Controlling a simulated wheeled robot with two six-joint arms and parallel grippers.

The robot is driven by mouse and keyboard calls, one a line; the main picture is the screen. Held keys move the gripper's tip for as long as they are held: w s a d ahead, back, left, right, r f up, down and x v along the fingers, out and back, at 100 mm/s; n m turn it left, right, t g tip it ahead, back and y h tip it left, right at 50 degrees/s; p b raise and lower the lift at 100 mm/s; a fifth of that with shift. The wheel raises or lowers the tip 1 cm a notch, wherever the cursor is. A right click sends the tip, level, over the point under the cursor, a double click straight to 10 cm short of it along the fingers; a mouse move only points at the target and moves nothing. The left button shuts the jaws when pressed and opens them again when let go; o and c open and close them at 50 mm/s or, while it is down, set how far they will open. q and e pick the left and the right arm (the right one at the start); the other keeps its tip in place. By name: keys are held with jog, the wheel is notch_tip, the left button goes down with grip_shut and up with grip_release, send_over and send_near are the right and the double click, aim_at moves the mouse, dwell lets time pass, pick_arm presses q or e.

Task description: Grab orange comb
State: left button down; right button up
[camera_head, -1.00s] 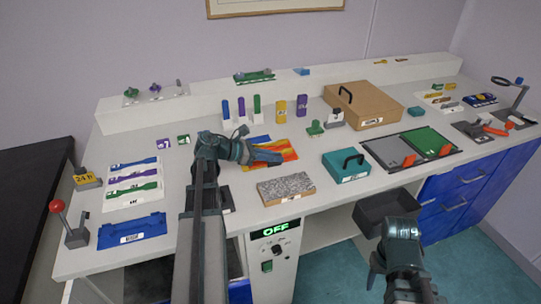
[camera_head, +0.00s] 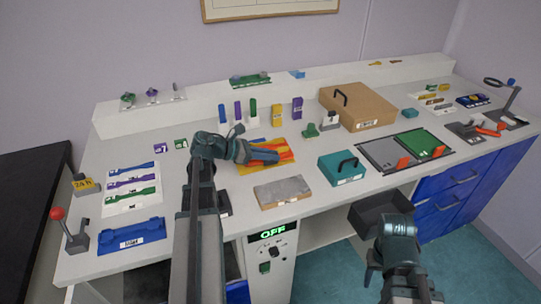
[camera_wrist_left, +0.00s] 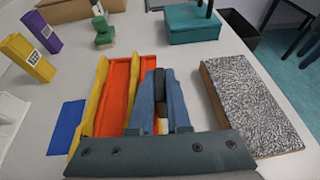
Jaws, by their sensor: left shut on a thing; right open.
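The fingers hide part of the comb. My right gripper (camera_head: 372,272) is open and empty, low in front of the bench.
A speckled grey block (camera_head: 283,192) lies just in front of the comb, and a teal case (camera_head: 341,169) stands to its right. Yellow (camera_head: 277,114) and purple (camera_head: 297,107) upright blocks stand behind. A blue sheet (camera_wrist_left: 68,127) lies beside the comb. A dark bin (camera_head: 380,212) is below the bench edge.

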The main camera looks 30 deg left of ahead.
pick_arm(q)
notch_tip(320, 180, up, 8)
jog(key=p, duration=0.7)
